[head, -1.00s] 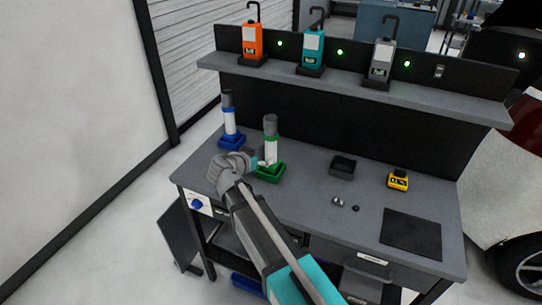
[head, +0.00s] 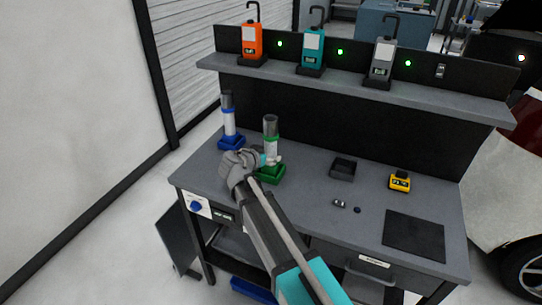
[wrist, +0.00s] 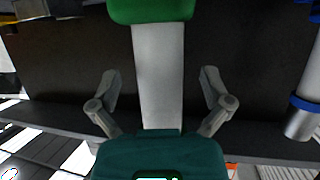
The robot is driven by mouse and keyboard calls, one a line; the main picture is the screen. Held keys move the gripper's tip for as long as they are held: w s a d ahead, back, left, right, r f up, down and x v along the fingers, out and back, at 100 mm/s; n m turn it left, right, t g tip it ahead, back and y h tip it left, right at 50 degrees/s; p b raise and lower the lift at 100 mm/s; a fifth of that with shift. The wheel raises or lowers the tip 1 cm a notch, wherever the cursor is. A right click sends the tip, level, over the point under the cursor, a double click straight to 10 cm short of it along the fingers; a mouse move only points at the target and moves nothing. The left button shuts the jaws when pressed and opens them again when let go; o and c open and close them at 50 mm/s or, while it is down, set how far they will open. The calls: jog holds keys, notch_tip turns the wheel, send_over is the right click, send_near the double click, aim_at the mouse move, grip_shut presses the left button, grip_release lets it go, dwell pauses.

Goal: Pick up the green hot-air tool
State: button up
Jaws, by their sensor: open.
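The green hot-air tool (head: 271,148) has a white body and a dark grey top, and stands upright in a green holder (head: 271,174) at the table's back left. In the wrist view its white body (wrist: 158,75) runs between my two fingers, with green at the picture's top. My gripper (head: 266,160) is open at the tool's left side in the head view. In the wrist view my gripper (wrist: 160,88) has a finger on each side of the body, with gaps.
A similar blue tool (head: 228,122) stands close on the left; it also shows in the wrist view (wrist: 304,104). A black tray (head: 343,169), a yellow device (head: 399,181) and a dark mat (head: 413,233) lie right. A shelf (head: 340,74) runs above the back.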

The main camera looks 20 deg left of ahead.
jog(key=shift+w+d+f, duration=0.2)
jog(key=shift+w, duration=0.35)
grip_shut()
dwell(0.5)
